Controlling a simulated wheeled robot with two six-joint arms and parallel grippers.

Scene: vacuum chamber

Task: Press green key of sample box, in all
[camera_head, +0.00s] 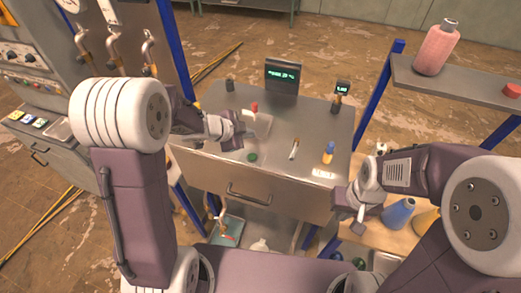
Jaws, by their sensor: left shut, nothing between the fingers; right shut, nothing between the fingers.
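A grey metal bench (225,165) with a front drawer stands in the middle of the head view. A small round green piece (252,156) lies on its top near the front edge; I cannot tell whether it is the green key. No sample box can be made out for certain. My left gripper (250,129) is shut and empty over the left part of the bench top, a little behind the green piece. My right gripper (358,224) is shut and empty, low in front of the bench's right end.
A dark display box (283,76) with green characters stands at the bench's back, and a smaller display (343,88) to its right. A pink bottle (436,48) stands on the right shelf. A control cabinet (30,65) is at left.

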